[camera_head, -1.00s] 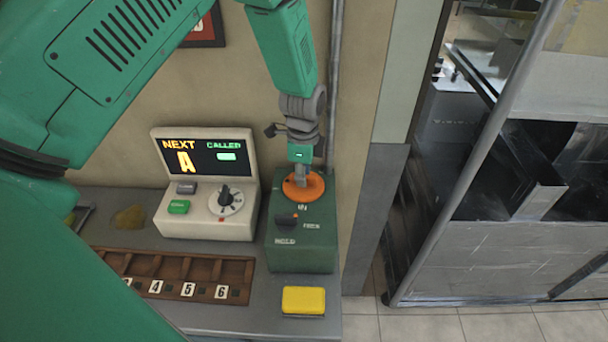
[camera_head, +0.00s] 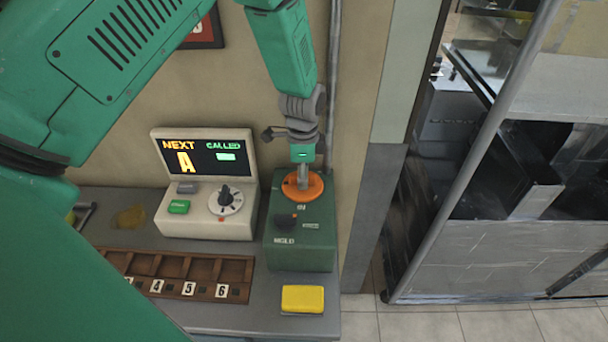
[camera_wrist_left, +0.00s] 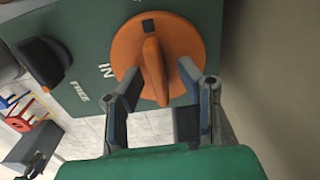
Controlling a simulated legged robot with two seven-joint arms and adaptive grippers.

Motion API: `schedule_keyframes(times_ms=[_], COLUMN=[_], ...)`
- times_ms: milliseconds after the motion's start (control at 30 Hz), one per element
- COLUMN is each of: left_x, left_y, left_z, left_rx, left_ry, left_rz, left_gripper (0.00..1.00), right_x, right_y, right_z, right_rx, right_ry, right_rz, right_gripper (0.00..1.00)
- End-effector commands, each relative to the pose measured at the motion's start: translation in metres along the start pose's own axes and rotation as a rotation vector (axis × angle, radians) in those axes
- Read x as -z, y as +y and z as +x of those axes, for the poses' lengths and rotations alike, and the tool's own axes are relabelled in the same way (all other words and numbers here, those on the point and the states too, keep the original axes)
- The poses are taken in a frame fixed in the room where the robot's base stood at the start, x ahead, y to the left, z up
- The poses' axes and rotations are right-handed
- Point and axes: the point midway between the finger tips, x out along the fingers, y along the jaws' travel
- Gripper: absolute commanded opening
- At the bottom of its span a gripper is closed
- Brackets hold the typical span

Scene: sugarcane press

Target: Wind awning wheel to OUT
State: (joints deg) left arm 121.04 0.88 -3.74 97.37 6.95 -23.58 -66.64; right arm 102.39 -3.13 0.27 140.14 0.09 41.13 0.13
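The orange awning wheel (camera_head: 316,187) is a round disc on top of the dark green box (camera_head: 318,255), with the word IN beside it. In the left wrist view the wheel (camera_wrist_left: 190,45) has a raised bar across its middle and a dark square mark near its rim. My left gripper (camera_head: 303,182) points down onto the wheel. In the left wrist view its fingers (camera_wrist_left: 160,72) stand apart on either side of the bar, with small gaps visible, so it looks open. No OUT label can be made out. My right gripper is not in view.
A dark knob (camera_head: 286,220) sits on the same box, in front of the wheel. To the left stands a cream display unit (camera_head: 185,225) with a dial. A yellow block (camera_head: 302,299) and a brown number tray (camera_head: 200,268) lie on the grey counter (camera_head: 250,318). A wall rises close behind.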

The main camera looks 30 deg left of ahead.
Motion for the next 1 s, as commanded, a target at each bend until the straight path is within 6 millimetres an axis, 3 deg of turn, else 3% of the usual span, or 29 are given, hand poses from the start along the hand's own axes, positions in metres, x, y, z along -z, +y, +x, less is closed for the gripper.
schedule_keyframes(times_ms=[167,400,600,1000], left_x=[0.001,0.001,0.001,0.001], left_y=[-0.001,-0.002,-0.003,-0.002], left_z=[-0.021,-0.073,-0.105,-0.117], left_rx=[0.003,0.004,0.002,-0.001], left_ry=[0.002,0.003,0.002,0.0], left_rz=[-0.001,0.0,-0.001,-0.001], left_gripper=[0.32,0.32,0.32,0.32], right_x=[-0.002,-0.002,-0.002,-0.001], right_y=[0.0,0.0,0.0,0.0], right_z=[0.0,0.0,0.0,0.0], right_rx=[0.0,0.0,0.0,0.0], right_ry=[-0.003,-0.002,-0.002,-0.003], right_rz=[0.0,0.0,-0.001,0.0], right_gripper=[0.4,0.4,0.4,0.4])
